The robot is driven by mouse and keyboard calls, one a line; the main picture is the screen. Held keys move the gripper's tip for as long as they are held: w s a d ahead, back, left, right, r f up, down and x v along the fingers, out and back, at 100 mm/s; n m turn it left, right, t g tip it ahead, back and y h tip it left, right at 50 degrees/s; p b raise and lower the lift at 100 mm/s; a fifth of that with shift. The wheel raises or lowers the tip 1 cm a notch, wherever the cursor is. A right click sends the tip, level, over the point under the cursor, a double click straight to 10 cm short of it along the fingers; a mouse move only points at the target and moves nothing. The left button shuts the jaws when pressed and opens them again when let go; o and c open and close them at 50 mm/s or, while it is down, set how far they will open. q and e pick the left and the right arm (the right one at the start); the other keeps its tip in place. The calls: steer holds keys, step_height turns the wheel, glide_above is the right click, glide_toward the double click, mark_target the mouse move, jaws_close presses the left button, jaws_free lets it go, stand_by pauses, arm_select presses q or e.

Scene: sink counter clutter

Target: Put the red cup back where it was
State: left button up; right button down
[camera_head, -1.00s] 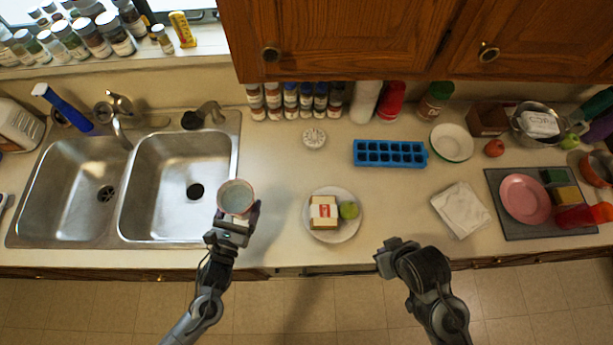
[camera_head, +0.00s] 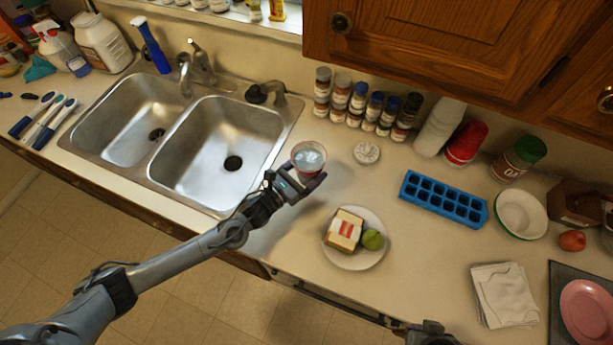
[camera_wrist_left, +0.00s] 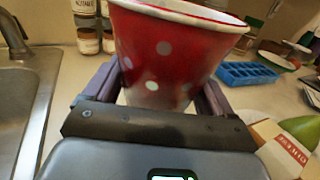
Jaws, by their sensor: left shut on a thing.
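The red cup with white dots (camera_wrist_left: 165,55) is between the fingers of my left gripper (camera_wrist_left: 160,92), which is shut on it. In the head view the cup (camera_head: 308,158) is upright, seen from above with a pale inside, over the counter just right of the sink. My left gripper (camera_head: 300,182) holds it from the front.
A round white item (camera_head: 367,152) and several spice jars (camera_head: 358,105) are behind. A blue ice tray (camera_head: 443,200) is to the right. The sink (camera_head: 215,140) is left.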

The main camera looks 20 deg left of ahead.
mark_target(305, 163)
arm_select(q)
steer(key=w, duration=0.1)
steer(key=w+a+f+b, duration=0.1)
steer(key=w+f+b, duration=0.1)
steer(key=shift+w+a+f, duration=0.1)
steer(key=shift+a, duration=0.3)
steer(key=shift+f+b, duration=1.7)
steer(key=shift+f, duration=0.25)
arm_select(e)
step_height(305, 163, down, 7)
steer(key=shift+d+r, duration=0.15)
steer(key=shift+r, duration=0.05)
arm_select(q)
steer(key=shift+f, duration=0.2)
steer(key=o, duration=0.8)
arm_select(e)
steer(key=shift+f, duration=0.1)
arm_select(q)
steer(key=shift+r, duration=0.1)
